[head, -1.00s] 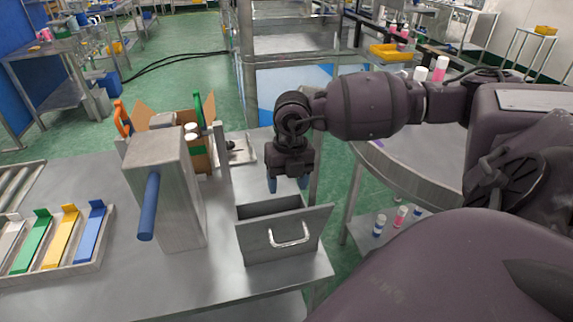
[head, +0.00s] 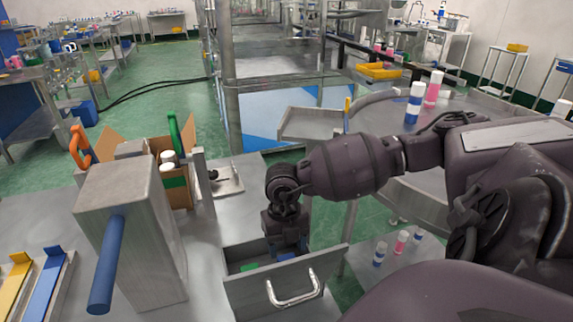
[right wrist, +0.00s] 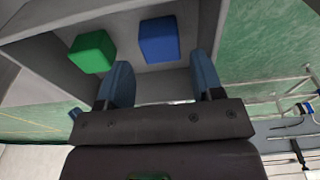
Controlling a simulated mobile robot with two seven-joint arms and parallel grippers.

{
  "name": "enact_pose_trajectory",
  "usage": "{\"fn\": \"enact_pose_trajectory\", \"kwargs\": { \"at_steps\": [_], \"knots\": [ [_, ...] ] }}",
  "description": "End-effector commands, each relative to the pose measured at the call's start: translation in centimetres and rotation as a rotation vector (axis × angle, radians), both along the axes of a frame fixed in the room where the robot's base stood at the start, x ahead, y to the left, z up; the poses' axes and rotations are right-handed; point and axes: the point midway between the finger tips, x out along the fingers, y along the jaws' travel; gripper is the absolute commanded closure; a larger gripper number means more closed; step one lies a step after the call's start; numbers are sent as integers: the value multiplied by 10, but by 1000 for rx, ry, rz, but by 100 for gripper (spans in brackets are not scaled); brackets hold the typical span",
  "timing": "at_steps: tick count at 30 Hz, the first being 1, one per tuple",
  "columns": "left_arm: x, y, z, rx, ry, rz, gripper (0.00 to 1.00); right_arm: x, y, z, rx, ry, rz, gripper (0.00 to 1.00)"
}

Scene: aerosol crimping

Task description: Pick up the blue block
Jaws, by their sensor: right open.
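The blue block (right wrist: 159,40) lies on the floor of the open grey drawer, beside a green block (right wrist: 92,51), in the right wrist view. In the head view the blue block (head: 286,257) shows only in part below my right gripper, and the green block (head: 250,267) is to its left. My right gripper (head: 285,250) points down into the drawer (head: 290,291). It is open and empty, and in the right wrist view its two blue fingertips (right wrist: 163,80) are spread wide, apart from the blue block. My left gripper is not in view.
The drawer walls stand close around the gripper. A metal press with a blue handle (head: 107,264) stands left of the drawer. Behind it is a cardboard box (head: 180,190) with cans. A round table with bottles (head: 414,103) is at the right.

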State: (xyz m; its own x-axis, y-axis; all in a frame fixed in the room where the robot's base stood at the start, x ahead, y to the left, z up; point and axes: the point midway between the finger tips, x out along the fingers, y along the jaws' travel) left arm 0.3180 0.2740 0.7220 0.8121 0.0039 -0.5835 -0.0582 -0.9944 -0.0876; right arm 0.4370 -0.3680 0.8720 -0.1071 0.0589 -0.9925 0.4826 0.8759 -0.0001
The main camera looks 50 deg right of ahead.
Motion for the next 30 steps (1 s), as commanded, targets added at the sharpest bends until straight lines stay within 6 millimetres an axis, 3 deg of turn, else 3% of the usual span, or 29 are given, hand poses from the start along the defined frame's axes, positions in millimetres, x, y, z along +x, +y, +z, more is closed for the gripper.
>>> {"fn": "enact_pose_trajectory", "kwargs": {
  "at_steps": [5,13,21,29,30],
  "knots": [
    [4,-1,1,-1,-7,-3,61,-2,1,-11,0,1,0,39],
    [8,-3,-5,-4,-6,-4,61,-9,5,-47,0,4,-1,39],
    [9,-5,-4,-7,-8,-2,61,-10,5,-51,0,0,0,39],
    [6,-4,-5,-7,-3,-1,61,-10,5,-51,0,-1,0,76],
    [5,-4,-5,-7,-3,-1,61,-9,5,-51,0,-1,0,76]
  ]
}}
